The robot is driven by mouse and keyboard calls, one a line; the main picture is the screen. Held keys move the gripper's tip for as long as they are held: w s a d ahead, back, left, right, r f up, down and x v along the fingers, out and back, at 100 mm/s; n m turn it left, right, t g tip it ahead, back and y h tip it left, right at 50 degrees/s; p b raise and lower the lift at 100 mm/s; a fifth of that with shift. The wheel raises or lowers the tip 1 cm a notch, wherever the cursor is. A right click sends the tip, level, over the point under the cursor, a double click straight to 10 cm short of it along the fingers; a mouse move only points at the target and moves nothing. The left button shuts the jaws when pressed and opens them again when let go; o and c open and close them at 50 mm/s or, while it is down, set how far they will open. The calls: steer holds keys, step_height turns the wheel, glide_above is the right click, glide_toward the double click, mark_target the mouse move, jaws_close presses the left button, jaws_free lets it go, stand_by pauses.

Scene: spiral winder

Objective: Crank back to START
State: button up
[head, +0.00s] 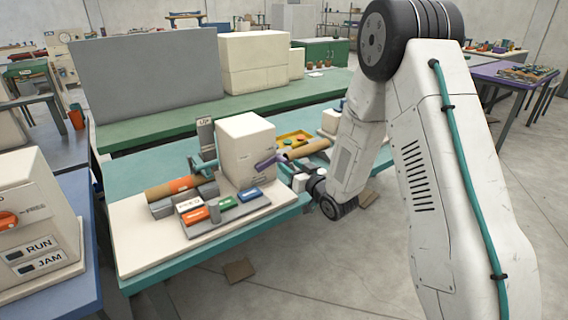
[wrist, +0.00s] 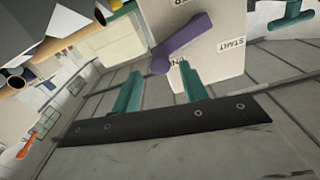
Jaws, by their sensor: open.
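The winder's pale box (head: 246,150) stands on a cream base on the teal bench. A purple crank (head: 266,162) sticks out from its right side. In the wrist view the purple crank (wrist: 183,42) lies across the pale panel (wrist: 215,70), its free end toward the gap between my fingertips. A START label (wrist: 231,46) is to the right of the crank, apart from it. Another label below the crank is partly hidden by a finger. My gripper (wrist: 158,74) is open, with two teal fingers apart; I cannot tell whether either touches the crank.
A brown-and-orange roll (head: 173,188) lies left of the box. Colored label blocks (head: 224,203) line the base's front. A cardboard tube (head: 307,149) and a yellow tray (head: 290,138) lie to the right. A RUN/JAM box (head: 38,225) stands at left. The floor in front is mostly open.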

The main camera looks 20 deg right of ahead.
mark_target(287, 162)
steer(key=shift+x, duration=2.05)
jaws_close()
steer(key=shift+r, duration=0.1)
